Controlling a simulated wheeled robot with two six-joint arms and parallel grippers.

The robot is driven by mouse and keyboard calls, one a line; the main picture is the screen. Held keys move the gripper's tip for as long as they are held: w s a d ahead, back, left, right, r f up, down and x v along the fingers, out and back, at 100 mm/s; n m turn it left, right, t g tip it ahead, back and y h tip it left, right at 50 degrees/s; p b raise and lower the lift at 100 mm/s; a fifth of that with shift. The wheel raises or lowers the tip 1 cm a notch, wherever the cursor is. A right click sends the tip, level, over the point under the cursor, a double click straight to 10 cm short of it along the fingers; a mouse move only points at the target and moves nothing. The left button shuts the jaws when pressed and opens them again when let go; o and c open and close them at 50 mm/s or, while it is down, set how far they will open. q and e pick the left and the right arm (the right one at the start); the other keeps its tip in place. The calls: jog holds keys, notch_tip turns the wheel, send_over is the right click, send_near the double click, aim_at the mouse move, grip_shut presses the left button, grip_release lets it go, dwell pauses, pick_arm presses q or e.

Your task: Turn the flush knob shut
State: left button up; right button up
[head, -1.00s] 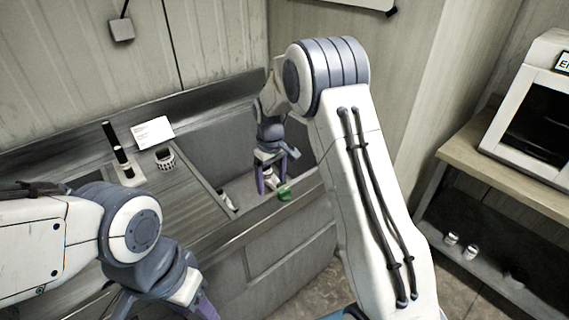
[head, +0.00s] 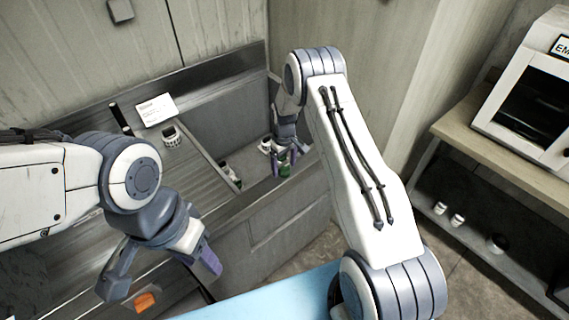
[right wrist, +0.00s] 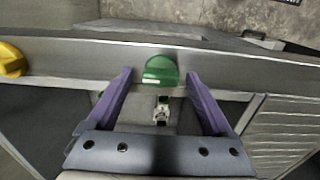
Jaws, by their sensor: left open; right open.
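A green knob (right wrist: 160,71) sits on the grey front rail of the trough in the right wrist view. It also shows in the head view (head: 285,170), partly covered by my right gripper. A yellow knob (right wrist: 11,60) is on the same rail at the far left of the right wrist view. No label shows which one is the flush knob. My right gripper (right wrist: 160,74) is open, its purple fingertips on either side of the green knob; I cannot tell if they touch it. My left gripper (head: 162,272) is open and empty, away from the knobs at lower left.
The ribbed drainboard (head: 165,160) holds a black-and-white cup (head: 171,136) and a white card (head: 155,109). A small white-and-dark item (right wrist: 162,110) lies inside the trough behind the rail. An orange thing (head: 146,301) is below my left gripper. A shelf bench (head: 465,135) stands right.

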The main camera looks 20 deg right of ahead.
jog(key=shift+f, duration=0.4)
grip_shut()
jog(key=shift+f+m+b, duration=0.2)
jog(key=shift+m+b, duration=1.5)
jog(key=shift+m, duration=0.2)
jog(key=m+b, duration=0.2)
jog(key=m, duration=0.2)
jog(key=shift+r+m+b, duration=0.1)
jog(key=shift+m+b, duration=0.2)
jog(key=m+b, duration=0.1)
jog(key=m, duration=0.3)
jog(key=shift+b, duration=0.4)
jog(key=shift+r+m+b, duration=0.15)
jog(key=shift+m+b, duration=0.5)
jog(key=shift+m, duration=2.15)
